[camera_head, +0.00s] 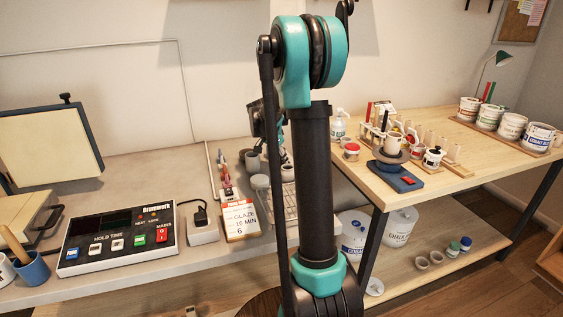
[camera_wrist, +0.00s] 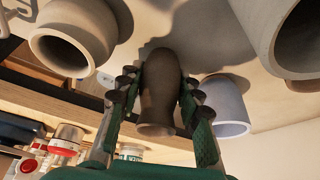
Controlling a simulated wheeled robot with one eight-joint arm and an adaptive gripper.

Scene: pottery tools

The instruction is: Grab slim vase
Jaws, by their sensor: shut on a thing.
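The slim vase (camera_wrist: 160,95) is dark brown and narrow, in the middle of the wrist view. My gripper (camera_wrist: 159,88) has one green-padded finger on each side of it and is shut on it. The vase's shadow falls on the pale surface beside it; I cannot tell whether the vase still touches that surface. In the head view my arm covers the middle of the picture, and I cannot make out the held vase there.
In the wrist view, a pale vessel (camera_wrist: 72,38) is left, a white cup (camera_wrist: 226,105) is close on the right, and a large grey vessel (camera_wrist: 285,35) is upper right. In the head view, a control box (camera_head: 118,240) and a glaze card (camera_head: 240,219) stand on the bench.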

